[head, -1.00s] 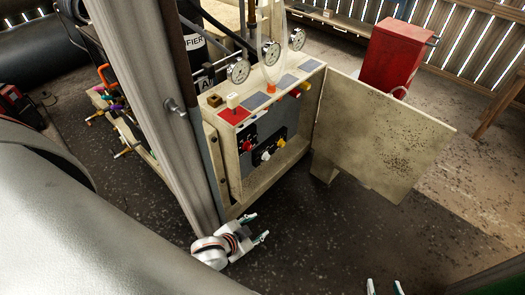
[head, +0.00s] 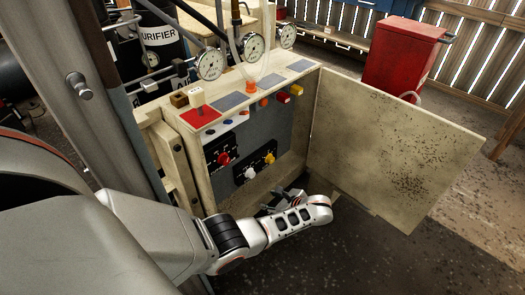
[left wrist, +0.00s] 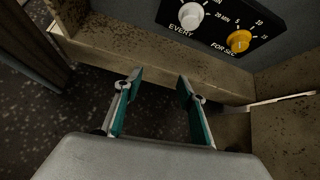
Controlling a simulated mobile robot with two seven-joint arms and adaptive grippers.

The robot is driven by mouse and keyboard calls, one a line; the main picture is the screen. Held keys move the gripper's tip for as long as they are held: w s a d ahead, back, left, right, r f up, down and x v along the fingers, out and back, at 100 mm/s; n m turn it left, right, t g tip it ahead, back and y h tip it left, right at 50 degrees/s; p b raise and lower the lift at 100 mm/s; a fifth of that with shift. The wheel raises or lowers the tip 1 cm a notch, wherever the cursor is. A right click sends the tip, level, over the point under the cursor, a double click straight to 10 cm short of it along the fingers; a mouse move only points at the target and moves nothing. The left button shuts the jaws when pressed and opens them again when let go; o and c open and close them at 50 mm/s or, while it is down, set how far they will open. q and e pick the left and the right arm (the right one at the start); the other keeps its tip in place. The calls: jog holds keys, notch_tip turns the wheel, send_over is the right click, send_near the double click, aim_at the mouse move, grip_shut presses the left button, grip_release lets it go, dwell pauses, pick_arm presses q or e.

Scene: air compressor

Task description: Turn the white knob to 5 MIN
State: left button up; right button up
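The white knob (head: 250,173) sits on the dark lower panel of the compressor's control box, between a red knob (head: 223,158) and a yellow knob (head: 269,158). In the left wrist view, the white knob (left wrist: 191,15) is at the top edge, above the word "EVERY"; part of its dial is cut off. The yellow knob (left wrist: 239,40) is to its right. My left gripper (left wrist: 158,84) is open and empty, below and in front of the panel, apart from the knobs. In the head view it is partly hidden behind my wrist. My right gripper is out of view.
The open beige door (head: 395,145) stands to the right of the box. A beige ledge (left wrist: 160,60) runs below the panel. Gauges (head: 253,46) stand on top of the box. A red cabinet (head: 400,60) is behind the door.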

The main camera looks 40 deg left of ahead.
aim_at(253, 176)
pick_arm(q)
jog(key=w+a+r+m+g+y+b, duration=0.1)
jog(key=w+a+r+m+y+b, duration=0.15)
jog(key=a+r+y, duration=0.2)
jog(key=shift+h, duration=0.45)
jog(key=x, duration=0.3)
jog(key=w+b+x, duration=0.1)
jog(key=x, duration=0.1)
jog(key=shift+a, duration=0.3)
jog(key=shift+a+f, duration=0.1)
jog(key=shift+a, duration=0.4)
jog(key=c, duration=1.1)
